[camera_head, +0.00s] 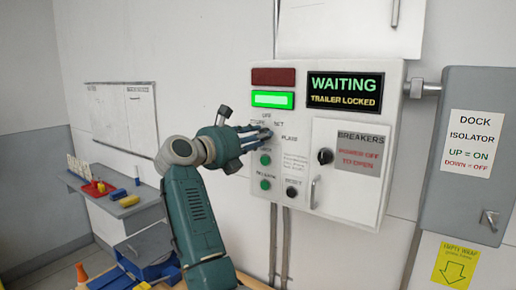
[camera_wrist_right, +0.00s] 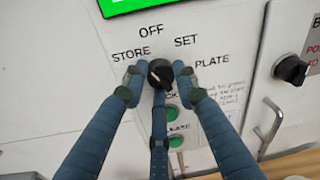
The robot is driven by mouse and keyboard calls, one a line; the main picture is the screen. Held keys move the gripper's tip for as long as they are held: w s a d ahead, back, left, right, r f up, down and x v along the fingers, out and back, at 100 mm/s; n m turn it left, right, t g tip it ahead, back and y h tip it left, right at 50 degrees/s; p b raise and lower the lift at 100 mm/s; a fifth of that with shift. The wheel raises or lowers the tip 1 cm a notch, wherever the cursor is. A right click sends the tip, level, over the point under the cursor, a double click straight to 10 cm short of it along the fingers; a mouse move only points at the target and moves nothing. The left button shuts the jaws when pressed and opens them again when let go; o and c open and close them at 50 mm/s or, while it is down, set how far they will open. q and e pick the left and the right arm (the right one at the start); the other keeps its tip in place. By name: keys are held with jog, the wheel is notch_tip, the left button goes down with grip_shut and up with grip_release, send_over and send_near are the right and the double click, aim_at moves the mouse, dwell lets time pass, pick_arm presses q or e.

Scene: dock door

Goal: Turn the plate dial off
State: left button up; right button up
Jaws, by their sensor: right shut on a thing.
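The plate dial (camera_wrist_right: 160,71) is a small black knob in the right wrist view, with the labels STORE, OFF, SET and PLATE arched around it. OFF is above it, slightly left. I cannot tell surely which label its pointer faces. It sits on the white control box (camera_head: 343,215), left of the breaker door. My right gripper (camera_head: 262,134) reaches it from the left in the head view, and its fingers hide most of the dial there. The fingers are shut on the dial from both sides and below. My left gripper is not in view.
A lit green bar (camera_head: 272,99) and a WAITING screen (camera_head: 345,91) are above. Green buttons (camera_head: 265,160) and a black RESET knob (camera_head: 292,192) are below. The breaker door knob (camera_head: 325,156) is to the right. A grey isolator box (camera_head: 466,210) stands further right.

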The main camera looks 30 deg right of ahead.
jog(key=shift+f+m+y+b, duration=0.2)
jog(key=shift+m+b, duration=0.65)
jog(key=shift+m, duration=0.45)
jog(key=shift+f+m+y+b, duration=0.2)
jog(key=shift+m+b, duration=0.65)
jog(key=shift+m, duration=0.45)
jog(key=shift+r, duration=0.1)
jog(key=o, duration=1.1)
jog(key=shift+o, duration=0.2)
jog(key=shift+r, duration=0.15)
jog(key=shift+r, duration=0.15)
